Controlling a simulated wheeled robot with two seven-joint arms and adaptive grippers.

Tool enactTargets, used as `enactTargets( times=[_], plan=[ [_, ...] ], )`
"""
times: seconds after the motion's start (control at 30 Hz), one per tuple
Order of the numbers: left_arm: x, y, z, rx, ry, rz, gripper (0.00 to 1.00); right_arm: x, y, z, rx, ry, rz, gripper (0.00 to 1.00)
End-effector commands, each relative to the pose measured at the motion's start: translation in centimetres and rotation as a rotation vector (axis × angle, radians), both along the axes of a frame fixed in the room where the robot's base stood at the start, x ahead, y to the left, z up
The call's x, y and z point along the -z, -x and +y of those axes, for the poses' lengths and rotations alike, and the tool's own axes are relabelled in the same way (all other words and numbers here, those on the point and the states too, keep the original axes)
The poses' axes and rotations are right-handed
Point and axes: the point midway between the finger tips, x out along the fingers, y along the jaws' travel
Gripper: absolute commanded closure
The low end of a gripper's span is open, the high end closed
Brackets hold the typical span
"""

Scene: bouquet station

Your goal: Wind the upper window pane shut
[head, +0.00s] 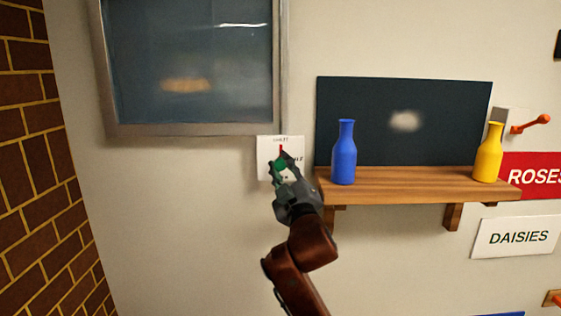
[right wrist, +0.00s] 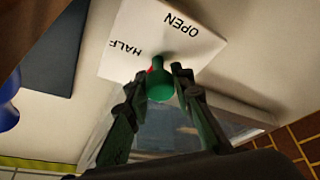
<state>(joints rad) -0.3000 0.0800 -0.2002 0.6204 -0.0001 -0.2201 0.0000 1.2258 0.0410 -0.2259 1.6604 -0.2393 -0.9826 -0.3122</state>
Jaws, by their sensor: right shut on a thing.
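The upper window pane (head: 190,60) is a dark glass sheet in a grey frame (head: 195,129) at the upper left. It seems to lie flat in the frame, but any small gap is hard to see. Below its right corner is a white dial card (head: 264,168), with HALF and OPEN legible in the right wrist view (right wrist: 125,58). In the head view a red pointer (head: 281,149) points up at the card's top word, too small to read surely. My right gripper (head: 284,165) is shut on the green crank knob (right wrist: 160,84) in front of the card.
A wooden shelf (head: 400,183) right of my right gripper bears a blue bottle (head: 344,155) and a yellow bottle (head: 489,155), with a dark panel (head: 410,95) behind. An orange-handled crank (head: 530,124) is farther right. The wall below the window is clear.

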Motion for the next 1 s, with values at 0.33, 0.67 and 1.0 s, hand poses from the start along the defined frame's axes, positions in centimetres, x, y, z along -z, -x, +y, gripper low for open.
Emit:
enactTargets(
  times=[0.33,0.67,1.0],
  plan=[
    [-0.28,0.00,0.00,0.000,0.000,0.000,0.60,0.07,-0.02,0.03,0.000,0.034,0.000,1.00],
    [-0.27,0.00,0.00,0.000,0.000,0.000,0.60,0.06,-0.02,0.05,0.000,0.032,0.001,0.72],
    [-0.28,0.00,0.00,0.000,0.000,0.000,0.60,0.01,-0.01,0.00,0.000,0.031,0.000,0.60]
  ],
)
